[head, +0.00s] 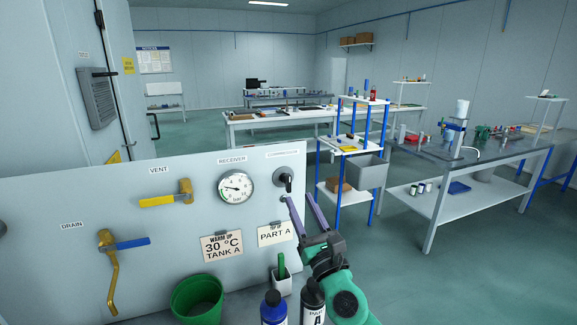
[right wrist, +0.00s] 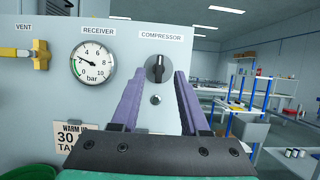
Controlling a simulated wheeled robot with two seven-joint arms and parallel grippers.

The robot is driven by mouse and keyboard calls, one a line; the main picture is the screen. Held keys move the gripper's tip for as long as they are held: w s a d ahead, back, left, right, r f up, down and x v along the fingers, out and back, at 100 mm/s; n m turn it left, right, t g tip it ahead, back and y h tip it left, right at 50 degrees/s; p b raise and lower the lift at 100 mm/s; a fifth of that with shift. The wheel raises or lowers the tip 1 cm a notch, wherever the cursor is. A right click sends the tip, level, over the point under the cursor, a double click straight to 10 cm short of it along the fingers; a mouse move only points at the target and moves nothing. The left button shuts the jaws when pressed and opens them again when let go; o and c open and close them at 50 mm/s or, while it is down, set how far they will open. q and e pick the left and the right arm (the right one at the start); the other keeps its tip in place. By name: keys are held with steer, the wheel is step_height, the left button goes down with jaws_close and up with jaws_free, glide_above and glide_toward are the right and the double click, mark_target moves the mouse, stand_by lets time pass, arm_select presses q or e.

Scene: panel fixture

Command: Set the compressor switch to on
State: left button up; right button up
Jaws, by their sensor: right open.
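The compressor switch (head: 284,181) is a black rotary knob on a round plate, under the COMPRESSOR label at the panel's upper right. In the right wrist view the switch (right wrist: 158,69) stands between and beyond my finger ends, its handle roughly upright. Its position marks are too small to read. My right gripper (head: 300,197) is open and empty, with its purple fingers pointing up toward the switch from below right. In the right wrist view the gripper (right wrist: 156,77) shows a clear gap between its fingers, and I see no contact with the knob. My left gripper is out of view.
The panel (head: 70,200) also carries a receiver gauge (head: 236,188), a yellow vent valve (head: 168,195) and a blue-handled drain valve (head: 125,243). A green bucket (head: 197,298) and two bottles (head: 273,308) stand low in front. Open floor lies right of the panel.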

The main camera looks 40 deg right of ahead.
mark_target(290, 182)
steer(key=x, duration=0.2)
steer(key=p+x, duration=0.1)
steer(key=x, duration=0.2)
steer(key=p+x, duration=0.1)
steer(key=x, duration=0.2)
steer(key=shift+w+d+f, duration=0.1)
steer(key=shift+w+f, duration=0.15)
steer(key=shift+w, duration=0.2)
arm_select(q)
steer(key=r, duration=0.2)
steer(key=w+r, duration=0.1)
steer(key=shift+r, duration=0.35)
arm_select(e)
steer(key=shift+c, duration=0.3)
steer(key=shift+d, duration=0.1)
jaws_close()
